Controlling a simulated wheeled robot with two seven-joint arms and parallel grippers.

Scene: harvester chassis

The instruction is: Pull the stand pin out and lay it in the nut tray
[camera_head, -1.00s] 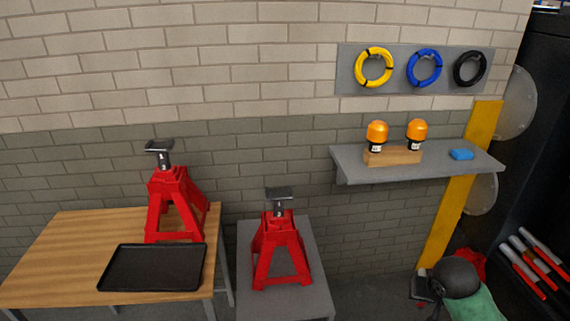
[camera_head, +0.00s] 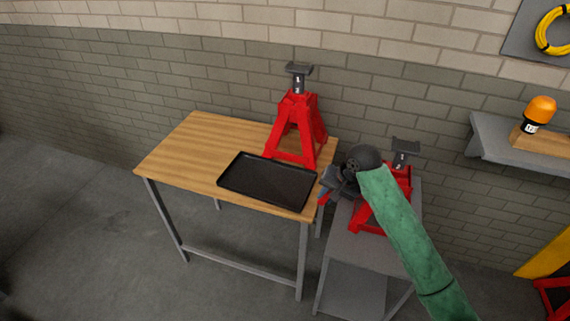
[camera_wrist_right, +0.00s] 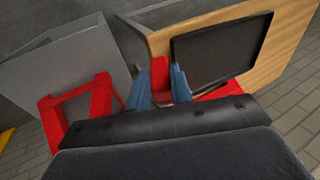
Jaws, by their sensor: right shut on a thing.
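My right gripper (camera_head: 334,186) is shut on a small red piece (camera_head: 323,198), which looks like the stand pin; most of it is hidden. In the right wrist view the red piece (camera_wrist_right: 160,72) sits between the two blue-grey fingers (camera_wrist_right: 159,84). The gripper is near the right edge of the black nut tray (camera_head: 222,174), in front of the gap between the two tables. The tray is empty on the wooden table; it also shows in the wrist view (camera_wrist_right: 222,50). My left gripper is out of view.
One red jack stand (camera_head: 310,137) stands behind the tray. Another red stand (camera_head: 365,215) is on the grey table (camera_head: 345,244), partly hidden by my right arm. The wooden table (camera_head: 190,150) is clear left of the tray. A shelf (camera_head: 490,150) is at right.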

